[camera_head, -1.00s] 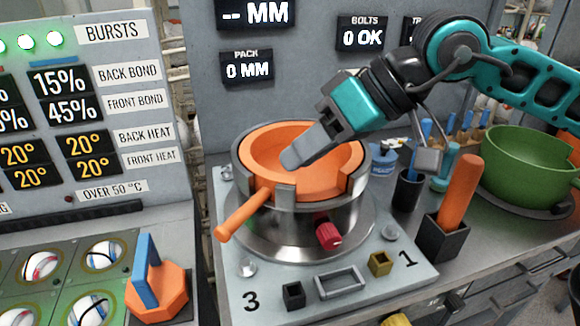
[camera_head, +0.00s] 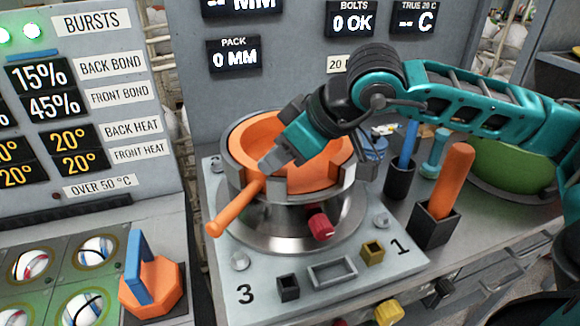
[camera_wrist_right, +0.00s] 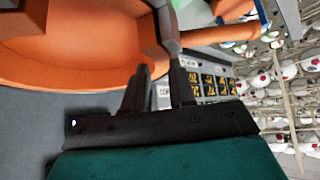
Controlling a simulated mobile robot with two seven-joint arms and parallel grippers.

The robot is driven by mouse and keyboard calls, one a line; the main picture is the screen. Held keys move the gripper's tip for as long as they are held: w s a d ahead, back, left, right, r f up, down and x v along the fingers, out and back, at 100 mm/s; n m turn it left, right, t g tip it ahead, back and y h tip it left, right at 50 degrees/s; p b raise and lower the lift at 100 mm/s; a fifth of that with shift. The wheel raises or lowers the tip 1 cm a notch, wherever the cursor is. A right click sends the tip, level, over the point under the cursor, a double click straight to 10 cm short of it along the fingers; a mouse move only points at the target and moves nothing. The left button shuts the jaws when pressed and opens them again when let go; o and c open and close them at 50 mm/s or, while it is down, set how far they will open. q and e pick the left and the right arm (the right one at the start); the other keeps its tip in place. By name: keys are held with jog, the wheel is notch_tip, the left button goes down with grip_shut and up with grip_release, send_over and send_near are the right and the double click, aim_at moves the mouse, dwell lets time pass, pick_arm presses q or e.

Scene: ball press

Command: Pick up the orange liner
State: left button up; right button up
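The orange liner (camera_head: 318,178) sits inside the grey metal ring (camera_head: 340,190) of the press, and its orange handle (camera_head: 233,208) sticks out through a gap at the front left. My right gripper (camera_head: 268,166) reaches down from the right over the liner, with its fingertips at the liner's left side near the handle's root. In the right wrist view the fingers (camera_wrist_right: 160,68) stand apart with a narrow gap, next to the liner's rim (camera_wrist_right: 75,75). I cannot tell whether they touch it. My left gripper is not in view.
A black holder with an orange rod (camera_head: 448,185) and a dark cup with blue tools (camera_head: 402,172) stand right of the press. A green bowl (camera_head: 510,168) is partly behind my right arm. An orange knob with a blue bar (camera_head: 150,288) is at lower left.

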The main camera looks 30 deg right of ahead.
jog(key=shift+x, duration=1.35)
grip_shut()
dwell(0.3)
